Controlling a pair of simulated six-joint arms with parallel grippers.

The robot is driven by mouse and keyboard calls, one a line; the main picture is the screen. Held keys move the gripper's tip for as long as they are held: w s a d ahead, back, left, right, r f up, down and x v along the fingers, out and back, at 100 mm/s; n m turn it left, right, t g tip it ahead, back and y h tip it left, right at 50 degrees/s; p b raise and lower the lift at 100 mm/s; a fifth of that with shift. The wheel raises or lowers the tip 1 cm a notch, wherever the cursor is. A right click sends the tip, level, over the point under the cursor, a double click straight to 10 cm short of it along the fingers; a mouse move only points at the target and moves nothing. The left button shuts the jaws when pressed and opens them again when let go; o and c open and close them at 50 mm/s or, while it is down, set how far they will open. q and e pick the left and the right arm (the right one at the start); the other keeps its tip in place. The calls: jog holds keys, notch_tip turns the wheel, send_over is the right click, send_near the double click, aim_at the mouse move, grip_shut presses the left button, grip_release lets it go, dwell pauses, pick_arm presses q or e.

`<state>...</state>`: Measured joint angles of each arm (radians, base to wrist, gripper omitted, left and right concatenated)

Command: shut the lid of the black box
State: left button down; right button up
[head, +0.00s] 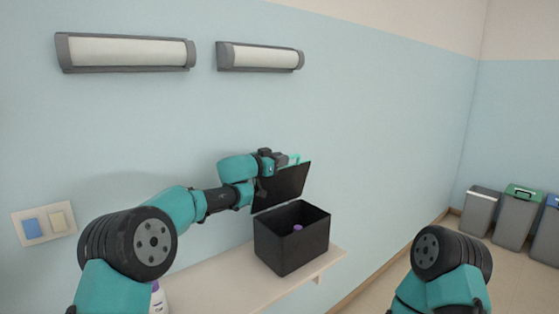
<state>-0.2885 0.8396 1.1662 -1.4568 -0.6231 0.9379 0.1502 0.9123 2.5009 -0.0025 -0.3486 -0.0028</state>
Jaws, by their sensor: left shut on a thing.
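The black box (288,252) stands on a pale wall shelf. Its lid (284,188) is raised and tilts up along the back edge, so the box is open. A small purple-topped item (298,228) shows inside it. My left gripper (290,161) is at the upper edge of the lid, shut on it; its fingertips are small and partly hidden there. My right arm shows only as a link at the lower right, and its gripper is out of the frame.
The shelf (215,288) has free room left of the box. A white bottle (158,299) stands at its near left, partly hidden by my left arm. Several bins, including a grey one (480,210), stand on the floor at the far right.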

pick_arm(q)
jog(key=s+d+f+m, duration=0.5)
jog(key=s+d+f, duration=0.1)
jog(key=s+f, duration=0.1)
jog(key=shift+s, duration=0.9)
jog(key=c, duration=1.1)
grip_release()
jog(key=v, duration=1.7)
jog(key=shift+a, duration=0.2)
jog(key=shift+r, duration=0.1)
